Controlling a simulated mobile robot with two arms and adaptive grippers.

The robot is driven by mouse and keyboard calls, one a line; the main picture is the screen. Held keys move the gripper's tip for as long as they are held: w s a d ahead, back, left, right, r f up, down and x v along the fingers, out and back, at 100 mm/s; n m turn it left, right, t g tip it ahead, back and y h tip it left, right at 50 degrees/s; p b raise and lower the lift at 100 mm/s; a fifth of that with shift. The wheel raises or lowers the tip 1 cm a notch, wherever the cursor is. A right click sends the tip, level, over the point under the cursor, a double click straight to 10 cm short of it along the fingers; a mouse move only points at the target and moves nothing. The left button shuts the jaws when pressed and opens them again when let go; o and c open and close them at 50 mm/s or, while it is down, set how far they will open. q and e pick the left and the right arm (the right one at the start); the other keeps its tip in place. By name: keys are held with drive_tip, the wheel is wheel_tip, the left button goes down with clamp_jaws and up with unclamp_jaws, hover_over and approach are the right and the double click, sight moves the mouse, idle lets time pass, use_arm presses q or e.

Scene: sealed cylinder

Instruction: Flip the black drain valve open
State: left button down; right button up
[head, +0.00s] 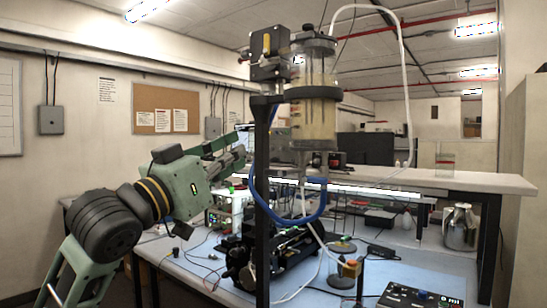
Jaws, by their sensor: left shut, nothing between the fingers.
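The sealed clear cylinder (313,120), with pale yellowish liquid inside, stands upright high on a black post (263,200). A blue tube (262,198) loops below it. I cannot clearly pick out the black drain valve among the small fittings under the cylinder. My left gripper (242,150) comes in from the left. Its fingers are shut and empty, pointing right, left of the post and about level with the cylinder's lower end. Whether it touches anything there I cannot tell; it looks apart from the cylinder. My right gripper is not in view.
A black block with a yellow part (267,45) is at the top of the post. Black equipment (285,250), wires and small parts crowd the blue-topped bench (185,262). A metal canister (460,228) stands at the right. A white shelf (440,178) runs behind.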

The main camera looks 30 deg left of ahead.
use_arm(q)
wheel_tip(320, 180, up, 4)
drive_tip(key=p, duration=0.6)
hover_over(275, 172)
drive_tip(key=s+a, duration=0.1)
drive_tip(key=s, duration=0.1)
drive_tip(key=f, duration=0.2)
drive_tip(key=f+b, duration=0.1)
drive_tip(key=f, duration=0.2)
drive_tip(key=shift+s, duration=0.2)
drive_tip(key=shift+r, duration=0.1)
